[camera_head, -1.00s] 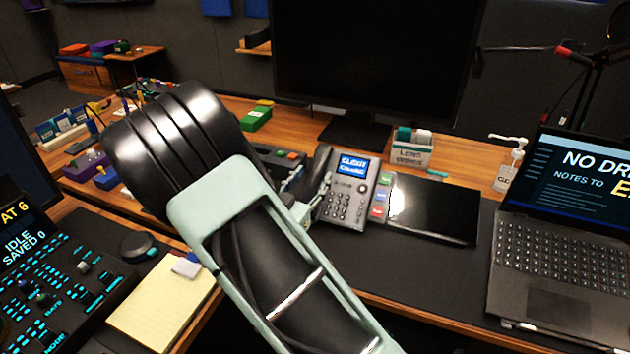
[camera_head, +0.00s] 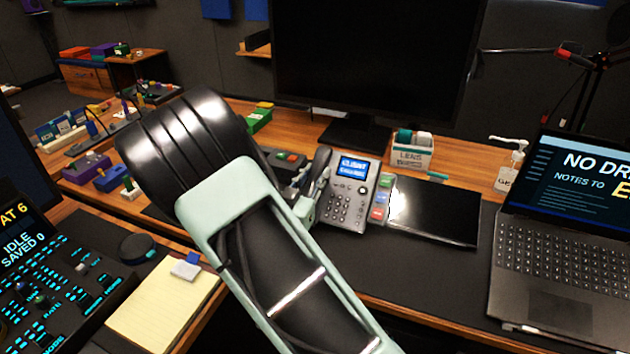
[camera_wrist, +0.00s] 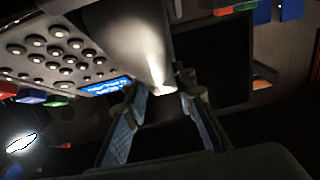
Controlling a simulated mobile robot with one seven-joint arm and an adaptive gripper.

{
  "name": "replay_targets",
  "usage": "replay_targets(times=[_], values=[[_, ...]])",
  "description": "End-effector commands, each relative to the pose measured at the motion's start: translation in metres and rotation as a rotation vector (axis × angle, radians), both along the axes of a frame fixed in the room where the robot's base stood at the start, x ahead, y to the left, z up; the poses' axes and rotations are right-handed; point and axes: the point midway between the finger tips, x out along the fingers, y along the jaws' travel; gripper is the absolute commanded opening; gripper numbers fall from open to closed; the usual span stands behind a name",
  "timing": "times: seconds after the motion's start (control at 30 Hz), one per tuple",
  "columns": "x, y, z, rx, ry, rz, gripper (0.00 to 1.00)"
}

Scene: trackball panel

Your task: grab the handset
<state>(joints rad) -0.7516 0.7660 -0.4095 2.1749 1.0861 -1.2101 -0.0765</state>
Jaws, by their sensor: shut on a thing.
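The desk phone (camera_head: 348,208) stands on the dark mat, with a lit blue screen and rows of round keys. Its dark handset (camera_head: 320,172) is along the phone's left side. In the wrist view the handset (camera_wrist: 130,40) is a large grey shape with a bright highlight, beside the keypad (camera_wrist: 55,50). My gripper (camera_head: 306,196) is at the handset's left side, partly hidden by my arm. In the wrist view my gripper's fingers (camera_wrist: 163,105) stand on either side of the handset's near end, shut on it. I cannot tell whether the handset is lifted clear of its cradle.
A black tablet (camera_head: 432,210) lies right of the phone, and a laptop (camera_head: 565,230) is further right. A large monitor (camera_head: 375,55) stands behind. A lens wipes box (camera_head: 411,155) is behind the tablet. A control panel (camera_head: 60,280) and yellow notepad (camera_head: 160,305) are at left.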

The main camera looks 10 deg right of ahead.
Motion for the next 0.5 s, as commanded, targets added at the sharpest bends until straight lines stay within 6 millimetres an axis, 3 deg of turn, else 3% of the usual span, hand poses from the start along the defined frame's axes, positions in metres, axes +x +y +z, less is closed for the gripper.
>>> replay_targets(times=[0.27,0.5], values=[[0.0,0.0,0.005,0.0,-0.001,0.0,0.0],[0.0,0.0,0.029,0.001,-0.002,0.0,0.0]])
